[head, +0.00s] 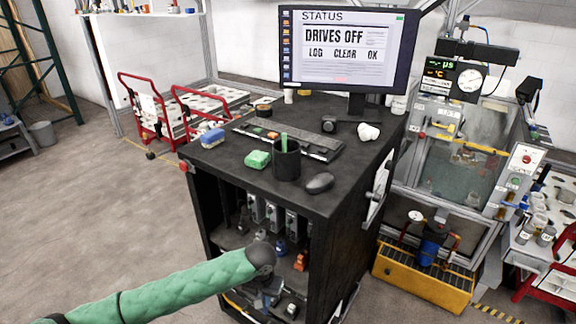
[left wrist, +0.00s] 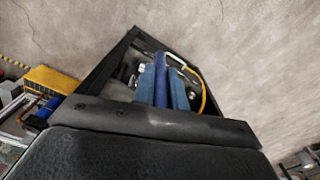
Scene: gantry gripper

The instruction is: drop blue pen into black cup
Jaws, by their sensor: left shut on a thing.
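The black cup (head: 286,163) stands upright on the dark cabinet top, with a green pen (head: 284,142) sticking out of it. My left arm, in a green sleeve, comes in from the lower left. My left gripper (head: 268,290) is low in front of the cabinet's open shelves, well below the cup. In the left wrist view a dark blue stick, seemingly the blue pen (left wrist: 161,80), stands between two lighter blue parts near the gripper. The gripper is shut on it, though the contact is hard to make out. My right gripper is in neither view.
The shelves hold small devices. Open floor (head: 90,210) lies to the left.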

